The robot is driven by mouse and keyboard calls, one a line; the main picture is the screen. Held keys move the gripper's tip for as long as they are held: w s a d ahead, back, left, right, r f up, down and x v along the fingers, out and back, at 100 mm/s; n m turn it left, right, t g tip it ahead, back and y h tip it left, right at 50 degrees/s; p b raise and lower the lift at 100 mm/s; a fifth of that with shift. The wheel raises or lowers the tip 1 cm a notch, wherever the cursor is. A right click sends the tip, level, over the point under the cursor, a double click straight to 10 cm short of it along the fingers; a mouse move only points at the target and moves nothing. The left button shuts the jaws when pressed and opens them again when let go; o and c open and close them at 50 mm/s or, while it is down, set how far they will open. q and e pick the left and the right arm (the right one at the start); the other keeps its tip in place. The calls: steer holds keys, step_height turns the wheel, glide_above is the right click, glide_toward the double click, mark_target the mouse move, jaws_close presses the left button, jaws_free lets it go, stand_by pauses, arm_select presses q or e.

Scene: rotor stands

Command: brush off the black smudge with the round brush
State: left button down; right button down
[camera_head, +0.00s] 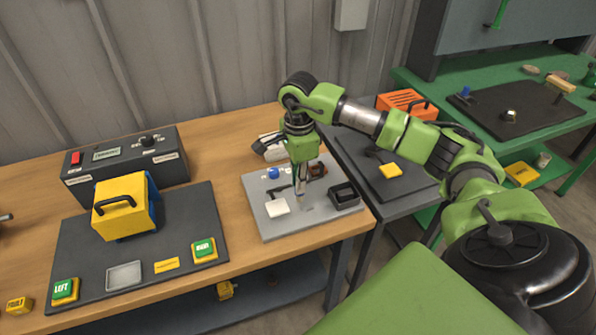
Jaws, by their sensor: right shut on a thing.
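My right gripper (301,176) points down over the grey board (261,222) on the wooden bench, near the board's middle. It is shut on a thin upright tool, which I take to be the round brush (300,189); the fingers cover much of it. The brush's lower end is close to the board, but I cannot tell whether it touches. I cannot make out the black smudge with certainty; the gripper and brush may cover it. My left gripper does not show.
The board also carries a white square pad (277,207), a blue knob (273,173) and an open black box (345,195). Left of it, a dark mat (85,243) holds a yellow case (124,205), a grey tray and green buttons. A control box (125,166) stands behind.

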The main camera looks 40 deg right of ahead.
step_height(320, 180, up, 2)
steer(key=shift+w+a+p, duration=0.1)
steer(key=shift+a+p, duration=0.05)
steer(key=shift+p, duration=0.25)
steer(key=shift+r+p, duration=0.4)
steer(key=shift+r, duration=0.3)
